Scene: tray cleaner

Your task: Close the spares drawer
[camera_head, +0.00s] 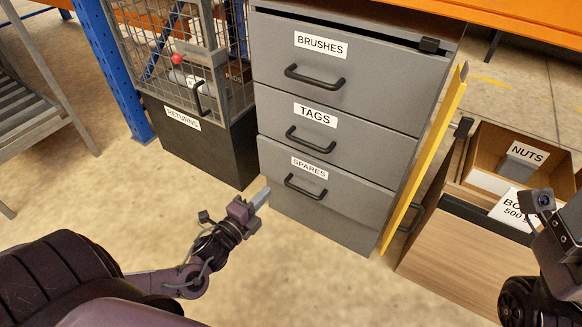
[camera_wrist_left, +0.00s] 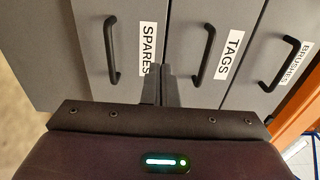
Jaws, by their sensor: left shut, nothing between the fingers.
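The spares drawer (camera_head: 335,197) is the lowest labelled grey front of the cabinet, with a black bar handle (camera_head: 305,187). In the left wrist view the left gripper (camera_wrist_left: 160,85) points at the cabinet, between the spares handle (camera_wrist_left: 111,50) and the tags handle (camera_wrist_left: 205,55). Contact is unclear. Part of my right wrist shows at the right edge, its fingers out of frame.
The brushes drawer (camera_head: 340,75) is at the top of the cabinet. A yellow panel (camera_head: 425,165) stands along its right side. A wooden unit with a nuts box (camera_head: 522,160) is at right. The floor in front is clear.

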